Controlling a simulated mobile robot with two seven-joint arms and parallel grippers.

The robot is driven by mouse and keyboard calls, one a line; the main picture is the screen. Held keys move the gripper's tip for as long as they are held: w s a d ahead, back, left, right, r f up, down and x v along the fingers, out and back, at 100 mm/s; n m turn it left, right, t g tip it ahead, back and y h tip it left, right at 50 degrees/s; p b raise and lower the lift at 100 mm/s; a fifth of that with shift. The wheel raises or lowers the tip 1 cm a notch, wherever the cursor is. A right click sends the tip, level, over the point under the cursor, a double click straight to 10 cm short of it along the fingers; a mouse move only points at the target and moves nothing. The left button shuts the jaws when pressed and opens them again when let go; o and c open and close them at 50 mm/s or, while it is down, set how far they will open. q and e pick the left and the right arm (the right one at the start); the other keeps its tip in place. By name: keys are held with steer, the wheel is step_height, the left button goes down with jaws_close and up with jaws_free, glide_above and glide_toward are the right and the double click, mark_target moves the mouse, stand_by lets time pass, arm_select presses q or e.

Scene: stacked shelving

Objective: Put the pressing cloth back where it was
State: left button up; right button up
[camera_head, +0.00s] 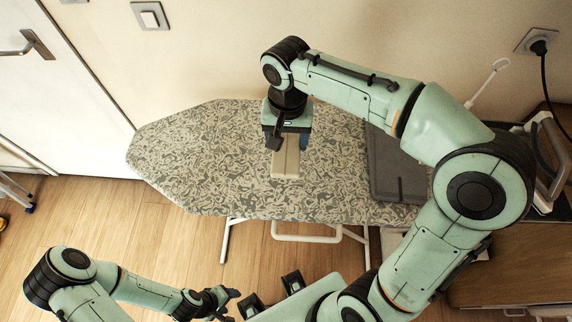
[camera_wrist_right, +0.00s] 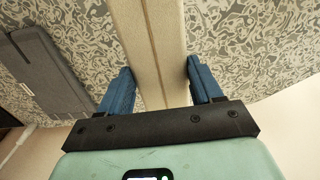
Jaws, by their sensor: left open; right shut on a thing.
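The pressing cloth appears to be the beige, flat folded strip (camera_head: 286,163) over the middle of the patterned ironing board (camera_head: 190,150). My right gripper (camera_head: 287,138) points down and is shut on it. In the right wrist view the beige strip (camera_wrist_right: 152,45) runs between the two blue fingers (camera_wrist_right: 155,85). I cannot tell whether the strip touches the board. My left gripper (camera_head: 226,303) is open and empty, low in the head view, in front of the board and away from it.
A dark grey flat folded item (camera_head: 390,165) lies on the right end of the board, partly behind my right arm. An iron-like appliance with a grey handle (camera_head: 555,160) stands at the far right by a wooden surface (camera_head: 510,260). The board's left half is clear.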

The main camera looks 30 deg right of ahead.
arm_select(q)
steer(key=shift+s+f+b, duration=0.25)
steer(key=shift+f+b, duration=0.1)
steer(key=shift+f, duration=0.15)
steer(key=shift+s+f+b, duration=0.2)
steer(key=shift+f+b, duration=0.1)
steer(key=shift+f, duration=0.15)
arm_select(e)
step_height(320, 180, down, 12)
steer(key=shift+r, duration=0.1)
arm_select(q)
steer(key=shift+f, duration=0.1)
arm_select(e)
steer(key=o, duration=0.7)
steer(key=shift+w+f, duration=0.1)
steer(key=shift+f, duration=0.1)
steer(key=o, duration=0.4)
steer(key=shift+o, duration=0.2)
steer(key=shift+r, duration=0.6)
step_height(320, 180, up, 11)
steer(key=shift+r+p, duration=0.15)
steer(key=shift+p, duration=0.7)
arm_select(q)
steer(key=shift+w+r, duration=0.3)
steer(key=shift+r, duration=0.25)
steer(key=shift+w+r, duration=0.25)
steer(key=shift+r, duration=0.3)
